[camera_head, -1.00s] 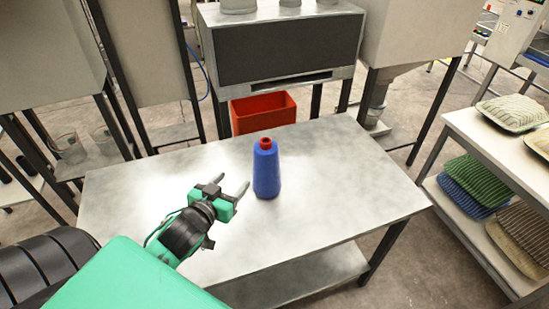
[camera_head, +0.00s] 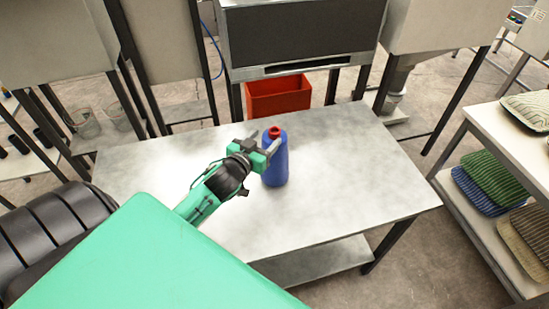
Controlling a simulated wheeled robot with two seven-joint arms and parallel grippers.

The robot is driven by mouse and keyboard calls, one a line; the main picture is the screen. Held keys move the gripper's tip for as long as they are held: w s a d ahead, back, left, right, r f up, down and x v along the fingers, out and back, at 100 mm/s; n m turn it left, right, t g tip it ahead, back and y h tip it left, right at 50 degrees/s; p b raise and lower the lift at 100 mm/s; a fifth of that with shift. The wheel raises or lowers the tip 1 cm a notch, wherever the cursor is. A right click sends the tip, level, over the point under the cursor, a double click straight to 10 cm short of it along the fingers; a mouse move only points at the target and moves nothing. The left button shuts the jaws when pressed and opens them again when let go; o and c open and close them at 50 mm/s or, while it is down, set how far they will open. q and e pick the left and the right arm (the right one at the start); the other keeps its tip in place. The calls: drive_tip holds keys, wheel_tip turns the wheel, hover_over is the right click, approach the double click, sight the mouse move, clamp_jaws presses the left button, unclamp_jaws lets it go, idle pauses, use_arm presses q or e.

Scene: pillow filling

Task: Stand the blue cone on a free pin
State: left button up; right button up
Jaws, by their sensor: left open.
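The blue cone (camera_head: 276,170) with a red top stands upright on the grey metal table (camera_head: 340,180). My left gripper (camera_head: 265,142) is open at the upper part of the cone. One finger shows in front of the cone just below its red top, and the other is to the left of the cone. I cannot tell whether either finger touches the cone. No pin shows in this view. My right gripper is not in view.
A red bin (camera_head: 278,97) stands behind the table under a grey machine. The right half of the tabletop is clear.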

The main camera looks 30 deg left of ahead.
sight(272, 135)
use_arm(q)
drive_tip(key=shift+w, duration=0.35)
drive_tip(key=w, duration=0.1)
drive_tip(key=w+p, duration=0.2)
drive_tip(key=shift+w+d+f, duration=0.2)
drive_tip(key=shift+w+f, duration=0.3)
drive_tip(key=shift+w, duration=0.3)
drive_tip(key=shift+r, duration=0.1)
clamp_jaws()
